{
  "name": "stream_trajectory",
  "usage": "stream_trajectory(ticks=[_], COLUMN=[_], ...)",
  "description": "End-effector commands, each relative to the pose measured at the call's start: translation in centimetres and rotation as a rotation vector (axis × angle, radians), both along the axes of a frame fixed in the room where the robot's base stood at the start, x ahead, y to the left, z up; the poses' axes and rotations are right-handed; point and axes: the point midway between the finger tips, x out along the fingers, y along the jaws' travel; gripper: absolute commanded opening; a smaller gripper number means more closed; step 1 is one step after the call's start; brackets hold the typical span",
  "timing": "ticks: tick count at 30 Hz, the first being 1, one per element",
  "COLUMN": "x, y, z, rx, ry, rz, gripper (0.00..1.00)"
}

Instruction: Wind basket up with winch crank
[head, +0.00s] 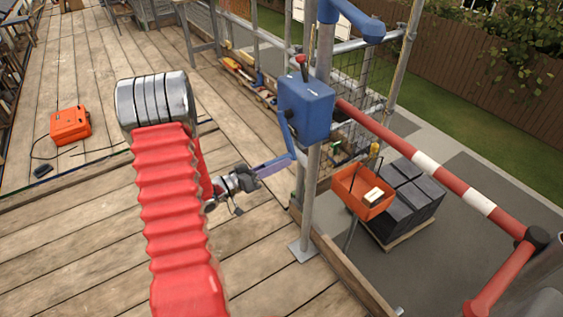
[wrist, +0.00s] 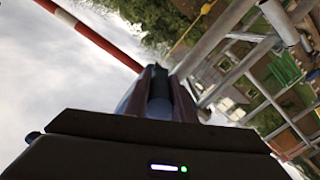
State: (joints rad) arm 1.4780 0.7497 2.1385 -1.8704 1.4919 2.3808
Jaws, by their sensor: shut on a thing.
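The blue winch (head: 306,108) is mounted on an upright scaffold pole at the deck edge. Its blue crank arm (head: 287,136) points downward. My gripper (head: 277,165) is shut on the crank handle at the arm's lower end; the jaws mostly hide the handle in the head view. In the wrist view, a dark round grip (wrist: 160,92) sits between my gripper's fingers (wrist: 160,108). The orange basket (head: 378,210) hangs beyond the deck edge below a yellow hook (head: 375,149), with a small pale item inside.
A red and white barrier rail (head: 425,163) runs right from the winch post. Dark stacked blocks (head: 418,190) stand on a pallet below the basket. An orange case (head: 70,125) with a cable lies on the planks at left.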

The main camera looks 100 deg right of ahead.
Motion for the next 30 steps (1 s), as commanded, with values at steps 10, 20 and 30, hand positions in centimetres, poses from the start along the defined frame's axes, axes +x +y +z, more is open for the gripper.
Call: stream_trajectory(ticks=[10, 20, 30], x=[1.4, 1.8, 1.7], y=[-3.2, -4.3, -4.4], z=[-1.2, -1.4, -1.3], rx=[-0.002, -0.002, -0.002], ry=[0.001, 0.002, 0.002], rz=[0.007, 0.005, 0.005], gripper=[0.0, 0.0, 0.0])
